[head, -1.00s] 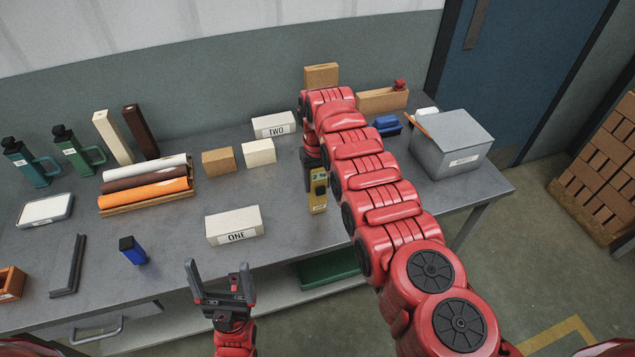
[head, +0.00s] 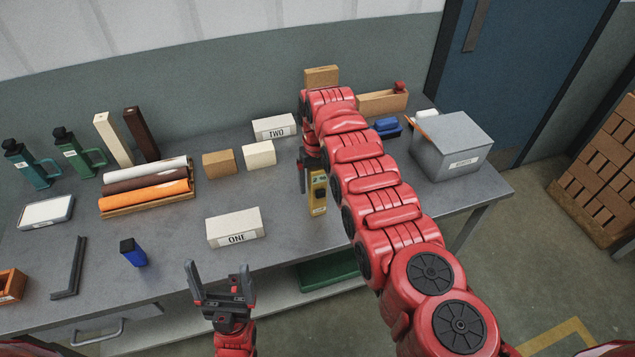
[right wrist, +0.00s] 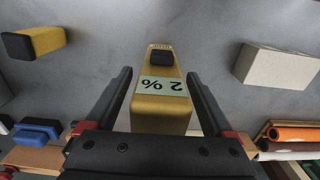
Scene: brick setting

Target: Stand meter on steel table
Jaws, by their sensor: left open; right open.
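The yellow meter (head: 318,192) stands upright on the grey steel table (head: 185,262), right of the white block marked ONE. In the right wrist view the meter (right wrist: 160,85) shows its "2 %" display and a dark button. My right gripper (right wrist: 158,75) is open, with one finger on each side of the meter and a gap visible beside it. My right arm hides part of the table behind it in the head view. My left gripper (head: 218,267) is open and empty near the table's front edge.
The ONE block (head: 235,228), TWO block (head: 273,126) and a blue block with a dark cap (head: 133,252) stand on the table. A grey bin (head: 452,148) is at the right. Bare table surrounds the meter.

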